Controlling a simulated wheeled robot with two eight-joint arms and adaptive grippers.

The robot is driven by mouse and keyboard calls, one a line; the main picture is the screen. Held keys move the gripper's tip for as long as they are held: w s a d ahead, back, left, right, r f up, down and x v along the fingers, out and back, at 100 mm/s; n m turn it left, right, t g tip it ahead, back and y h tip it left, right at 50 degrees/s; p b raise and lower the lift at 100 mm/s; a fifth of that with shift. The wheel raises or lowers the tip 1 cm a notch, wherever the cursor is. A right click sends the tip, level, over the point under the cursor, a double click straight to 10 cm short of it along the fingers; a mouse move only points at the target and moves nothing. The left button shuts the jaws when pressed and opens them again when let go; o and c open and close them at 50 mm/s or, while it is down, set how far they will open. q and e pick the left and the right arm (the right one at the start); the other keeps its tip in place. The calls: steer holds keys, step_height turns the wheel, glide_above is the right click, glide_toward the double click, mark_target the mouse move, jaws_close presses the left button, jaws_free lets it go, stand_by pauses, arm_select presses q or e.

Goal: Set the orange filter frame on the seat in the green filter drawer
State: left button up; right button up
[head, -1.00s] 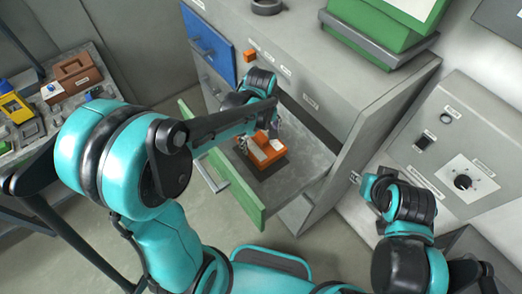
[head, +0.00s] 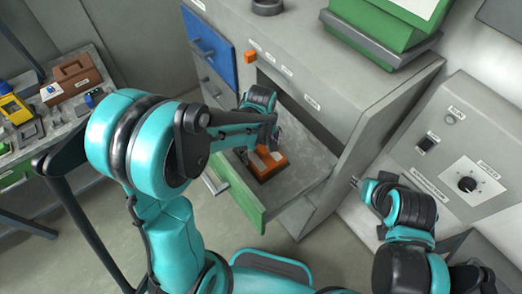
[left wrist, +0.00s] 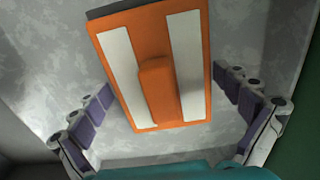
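The orange filter frame (head: 270,164), with two pale strips and a raised middle grip, is inside the open green filter drawer (head: 246,206). It also shows close up in the left wrist view (left wrist: 189,60). A dark edge shows along one side of it; the seat is mostly hidden under it, and I cannot tell whether the frame sits fully on it. My left gripper (left wrist: 162,84) is over the frame, its fingers spread wide on either side of the frame and apart from the grip. My right gripper (head: 356,182) is away to the right, too small to read.
The grey cabinet (head: 330,95) stands around the drawer, with a closed blue drawer (head: 208,48) to the left. A control panel with a black knob (head: 467,184) is at the right. A cluttered bench with a brown toolbox (head: 72,77) stands at the far left.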

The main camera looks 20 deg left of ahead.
arm_select(q)
steer(key=shift+r, duration=0.25)
step_height(320, 180, up, 12)
steer(key=p, duration=0.3)
stand_by(0.5)
